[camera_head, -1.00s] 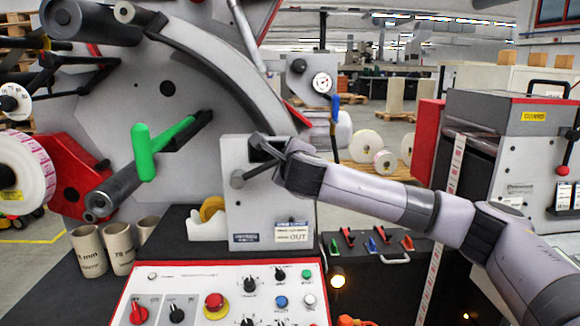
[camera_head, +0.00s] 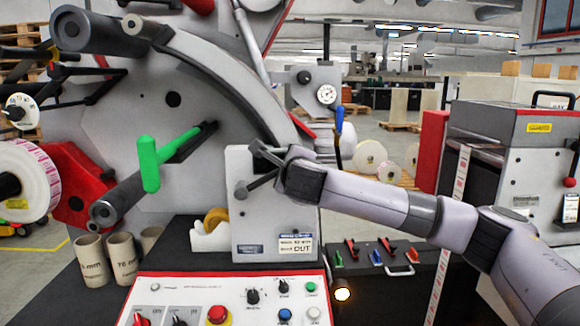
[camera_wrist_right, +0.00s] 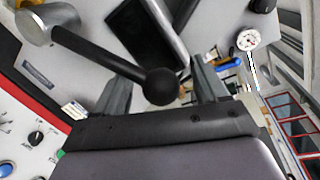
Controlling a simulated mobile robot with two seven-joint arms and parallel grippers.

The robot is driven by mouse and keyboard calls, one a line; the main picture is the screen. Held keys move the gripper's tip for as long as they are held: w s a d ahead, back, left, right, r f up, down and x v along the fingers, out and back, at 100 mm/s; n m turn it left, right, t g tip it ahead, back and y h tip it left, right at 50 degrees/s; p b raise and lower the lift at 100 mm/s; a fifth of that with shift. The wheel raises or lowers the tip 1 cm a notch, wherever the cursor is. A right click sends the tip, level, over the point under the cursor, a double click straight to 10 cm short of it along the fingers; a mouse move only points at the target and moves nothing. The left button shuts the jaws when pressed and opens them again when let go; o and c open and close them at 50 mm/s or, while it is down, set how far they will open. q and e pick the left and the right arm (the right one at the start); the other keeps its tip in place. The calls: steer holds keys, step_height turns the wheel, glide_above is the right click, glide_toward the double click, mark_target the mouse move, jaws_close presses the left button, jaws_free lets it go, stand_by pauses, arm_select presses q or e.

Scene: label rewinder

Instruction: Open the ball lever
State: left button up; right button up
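The ball lever is a dark rod with a black ball (camera_wrist_right: 161,87) at its end and a round metal hub (camera_wrist_right: 33,27) at the other. In the head view its hub (camera_head: 241,191) sits on the front of a grey box, and the rod rises to the right toward my gripper. My right gripper (camera_head: 265,156) is at the lever's ball end and hides the ball there. In the right wrist view my right gripper (camera_wrist_right: 158,80) is open, with the ball between its fingers and a gap on each side. My left gripper is not in view.
Below the lever is a control panel (camera_head: 195,288) with knobs and a red button. A green handle (camera_head: 149,165) and a grey roller (camera_head: 118,200) stand to the left. A tape dispenser (camera_head: 210,238) and cardboard cores (camera_head: 91,260) sit on the dark top.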

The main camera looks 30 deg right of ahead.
steer(key=shift+s+a, duration=0.1)
steer(key=shift+a, duration=0.05)
steer(key=shift+s+a, duration=0.1)
steer(key=shift+s, duration=0.1)
steer(key=b+v, duration=0.1)
steer(key=v, duration=0.5)
steer(key=shift+s, duration=0.2)
stand_by(0.4)
steer(key=s+a+f+m+g+y, duration=0.1)
steer(key=s+a+f+m+y, duration=0.3)
steer(key=a+f+m, duration=0.75)
steer(key=s+a+f+m+g+y, duration=0.15)
steer(key=a+f+m+y, duration=0.5)
steer(key=f, duration=1.05)
steer(key=s+d+f+m+g+h, duration=0.1)
steer(key=s+d+f+m, duration=0.1)
steer(key=s+f+m, duration=1.7)
steer(key=s+m, duration=0.3)
steer(key=m, duration=0.2)
steer(key=shift+f+g, duration=0.25)
steer(key=shift+g, duration=0.1)
